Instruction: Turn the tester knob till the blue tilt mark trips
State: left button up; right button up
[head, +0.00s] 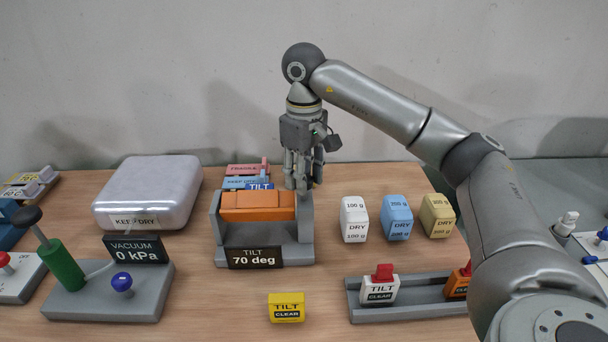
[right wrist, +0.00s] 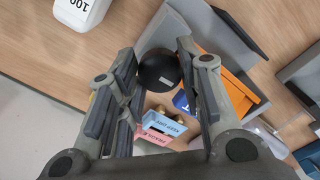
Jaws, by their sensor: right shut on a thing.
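The grey tilt tester (head: 224,243) stands mid-table, its sign (head: 255,257) reading "TILT 70 deg". An orange holder (head: 258,207) sits between its side walls. The blue tilt mark (head: 260,186) shows at the holder's back edge, and part of it shows in the right wrist view (right wrist: 182,103); I cannot tell whether it has tripped. The round black knob (right wrist: 160,72) lies between the fingers of my right gripper (right wrist: 158,78). In the head view my right gripper (head: 302,184) points down at the tester's right side, shut on the knob, and hides it there. My left gripper is out of view.
Pink (head: 247,169) and light-blue (head: 246,182) labelled pieces stand behind the tester. White (head: 354,220), blue (head: 396,217) and tan (head: 437,216) weights stand right. A yellow tilt mark (head: 286,308) lies in front. A vacuum unit (head: 105,303) and white case (head: 149,191) stand left.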

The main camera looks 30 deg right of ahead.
jog(key=shift+w+r+n, duration=0.1)
jog(key=shift+r+n, duration=0.05)
jog(key=shift+n, duration=0.45)
jog(key=o, duration=1)
jog(key=shift+o, duration=0.2)
notch_tip(320, 180, up, 12)
dwell(0.6)
